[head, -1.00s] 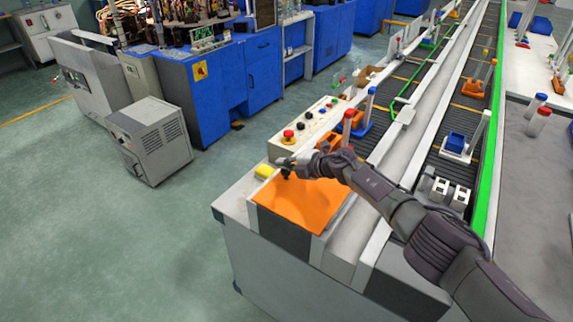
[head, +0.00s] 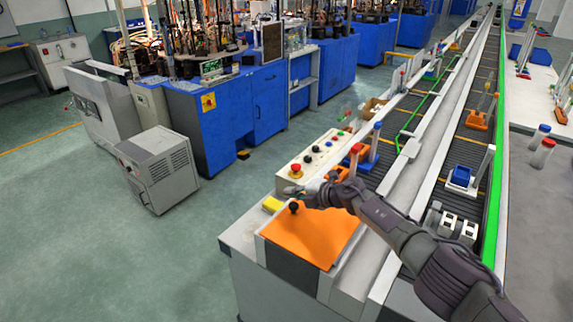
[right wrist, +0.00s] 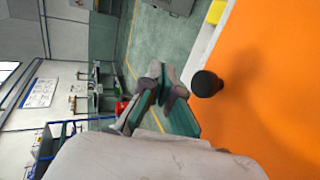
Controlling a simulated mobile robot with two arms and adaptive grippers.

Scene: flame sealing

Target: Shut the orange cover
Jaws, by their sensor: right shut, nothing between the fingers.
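The orange cover (head: 318,238) lies flat over the top of the near end of the conveyor. A black round knob (head: 294,207) stands up near its far left corner. In the right wrist view the cover (right wrist: 270,95) fills the right side and the knob (right wrist: 206,84) stands out dark. My right gripper (head: 290,190) is shut and empty, just beyond the knob in the head view. Its fingertips (right wrist: 165,85) show in the right wrist view, left of the knob with a small gap. My left gripper is not in view.
The conveyor (head: 425,150) runs away to the back with several coloured parts. Open floor (head: 100,240) lies to the left.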

